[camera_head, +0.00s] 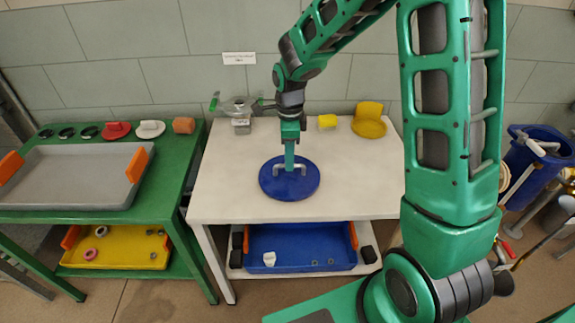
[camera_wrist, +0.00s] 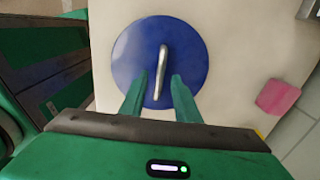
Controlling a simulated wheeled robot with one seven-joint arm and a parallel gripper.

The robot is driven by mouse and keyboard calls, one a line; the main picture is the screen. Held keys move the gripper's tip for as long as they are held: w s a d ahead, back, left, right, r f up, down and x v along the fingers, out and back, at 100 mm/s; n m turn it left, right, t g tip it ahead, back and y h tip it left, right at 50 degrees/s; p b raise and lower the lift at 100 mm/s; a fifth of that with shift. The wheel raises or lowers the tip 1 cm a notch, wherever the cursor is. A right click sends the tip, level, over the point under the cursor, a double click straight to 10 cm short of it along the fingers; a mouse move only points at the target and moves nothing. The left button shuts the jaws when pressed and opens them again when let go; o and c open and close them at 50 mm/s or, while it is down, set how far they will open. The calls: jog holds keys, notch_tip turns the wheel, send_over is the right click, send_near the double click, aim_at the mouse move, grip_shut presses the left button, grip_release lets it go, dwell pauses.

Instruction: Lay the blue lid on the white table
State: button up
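The blue lid (camera_head: 289,188) is a round disc with a silver bar handle. It appears to lie flat on the white table (camera_head: 225,185), near the middle of the top. It also shows in the wrist view (camera_wrist: 135,50), with its handle (camera_wrist: 163,65) upright in the picture. My gripper (camera_head: 290,168) points down over the lid's centre. In the wrist view my gripper's fingers (camera_wrist: 160,82) are apart, one on each side of the handle's lower end, with visible gaps. Whether the fingertips reach below the handle's top is unclear.
A pink block (camera_wrist: 277,97) shows in the wrist view. A green table (camera_head: 90,213) with a grey tray (camera_head: 75,175) is left. The table's front corners are clear.

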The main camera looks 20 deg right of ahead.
notch_tip(320, 180, up, 8)
dwell(0.4)
jog(key=s+d+r+n, duration=0.4)
jog(key=s+d, duration=0.3)
jog(key=d, duration=0.1)
jog(key=s+d+r+n, duration=0.1)
jog(key=s+d+n, duration=0.3)
jog(key=s, duration=0.8)
jog(key=s+d+n, duration=0.5)
jog(key=s+n, duration=0.2)
jog(key=s, duration=0.5)
jog(key=shift+d+r, duration=0.2)
jog(key=shift+r, duration=0.15)
